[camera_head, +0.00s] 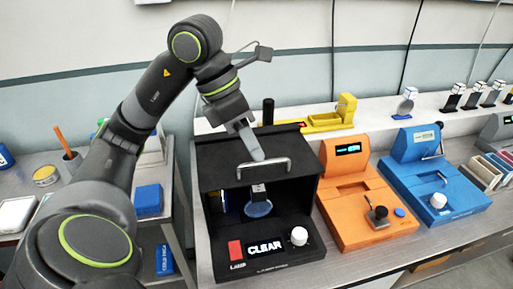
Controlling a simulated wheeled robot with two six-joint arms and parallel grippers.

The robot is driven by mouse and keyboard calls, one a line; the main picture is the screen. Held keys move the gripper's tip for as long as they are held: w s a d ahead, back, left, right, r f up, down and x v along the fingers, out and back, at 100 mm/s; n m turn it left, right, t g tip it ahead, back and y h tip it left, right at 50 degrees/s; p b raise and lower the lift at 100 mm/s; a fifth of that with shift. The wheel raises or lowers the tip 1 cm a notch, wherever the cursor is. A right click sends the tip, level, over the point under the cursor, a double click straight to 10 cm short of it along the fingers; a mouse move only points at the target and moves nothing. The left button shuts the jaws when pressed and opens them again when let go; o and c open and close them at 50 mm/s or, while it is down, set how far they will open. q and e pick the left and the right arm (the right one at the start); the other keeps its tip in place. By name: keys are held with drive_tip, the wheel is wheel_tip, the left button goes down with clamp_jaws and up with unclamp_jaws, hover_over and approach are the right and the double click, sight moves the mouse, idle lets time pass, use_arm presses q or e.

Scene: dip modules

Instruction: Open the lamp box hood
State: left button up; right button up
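The lamp box (214,239) is a black box on the bench, with a red button, a white knob and a display reading "CLEAR" on its front. Its black hood (218,157) has a silver bar handle (264,167) along the front edge. Below that edge the front is open, and a round bluish disc on a holder (258,208) shows inside. My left gripper (257,155) points down over the hood, its fingertips just behind the handle in the picture. Its fingers overlap in this view, so their gap and any contact are unclear. My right gripper is out of view.
An orange device (352,192) stands close to the right of the box, with a blue device (430,175) beyond it. A yellow device (330,120) sits on the white shelf behind. A blue block (148,199) is on the lower surface at left.

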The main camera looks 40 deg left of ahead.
use_arm(q)
drive_tip(key=shift+x, duration=1.25)
clamp_jaws()
